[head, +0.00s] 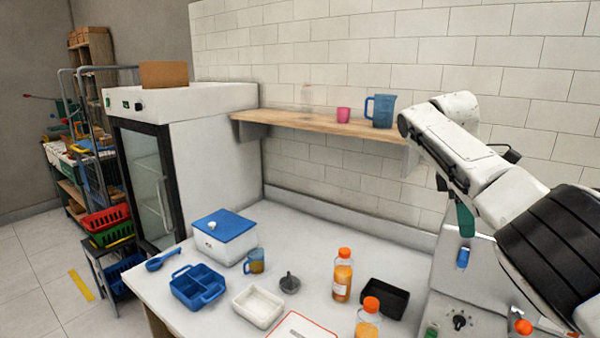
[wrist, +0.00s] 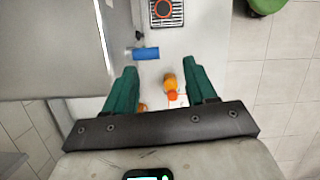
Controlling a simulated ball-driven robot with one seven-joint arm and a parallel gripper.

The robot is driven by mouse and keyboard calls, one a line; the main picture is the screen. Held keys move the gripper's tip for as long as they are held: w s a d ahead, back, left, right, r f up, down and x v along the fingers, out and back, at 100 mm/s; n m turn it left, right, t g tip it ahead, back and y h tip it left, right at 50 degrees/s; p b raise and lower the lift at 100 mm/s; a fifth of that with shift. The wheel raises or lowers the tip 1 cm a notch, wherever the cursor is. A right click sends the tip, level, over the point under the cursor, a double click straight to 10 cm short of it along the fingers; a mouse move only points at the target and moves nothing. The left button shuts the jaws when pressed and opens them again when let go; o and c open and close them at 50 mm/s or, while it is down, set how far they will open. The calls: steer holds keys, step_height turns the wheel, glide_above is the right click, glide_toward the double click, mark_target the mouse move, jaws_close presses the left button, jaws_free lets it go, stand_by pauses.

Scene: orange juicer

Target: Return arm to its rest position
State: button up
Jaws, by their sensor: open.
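My gripper shows in the wrist view (wrist: 162,82) with its two green fingers apart and nothing between their tips. In the head view its green finger (head: 465,220) hangs in front of the grey juicer (head: 480,270) at the right. My white arm reaches in from the right edge, raised above the counter. The juicer has a blue handle (head: 463,257) and a black knob (head: 459,320). In the wrist view, the blue piece (wrist: 146,53) and an orange item (wrist: 171,82) lie beyond and below the fingers, apart from them.
The white counter (head: 310,225) carries a blue-lidded box (head: 224,238), blue caddy (head: 198,287), white tray (head: 258,306), black tray (head: 384,298) and juice bottles (head: 343,277). A wooden shelf (head: 310,124) with a blue jug (head: 380,111) is on the wall left of my arm.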

steer(key=s+a+f+y+b, duration=0.15)
steer(key=a+f, duration=0.35)
steer(key=f, duration=0.5)
steer(key=s+a+f, duration=0.2)
steer(key=a+f, duration=0.4)
steer(key=f, duration=0.4)
steer(key=s+a+f+y, duration=0.15)
steer(key=a+f, duration=0.35)
steer(key=f, duration=0.5)
steer(key=s+a+f+m, duration=0.1)
steer(key=s+f, duration=0.3)
steer(key=s+f+m+t+y+b, duration=0.1)
steer(key=s+f, duration=0.3)
steer(key=s, duration=0.1)
steer(key=s+a+f+m, duration=0.1)
steer(key=s+f+m, duration=0.1)
steer(key=s+f, duration=0.2)
steer(key=shift+s+a+t, duration=0.3)
steer(key=shift+s+a, duration=0.05)
steer(key=shift+s, duration=0.1)
steer(key=s+d+m+b, duration=0.1)
steer(key=s+d+m, duration=0.3)
steer(key=s, duration=1)
steer(key=s+d+f+m+t+h+b, duration=0.1)
steer(key=s+d+m, duration=0.4)
steer(key=s+d, duration=0.4)
steer(key=s, duration=0.4)
steer(key=shift+s, duration=0.4)
steer(key=shift+c, duration=0.3)
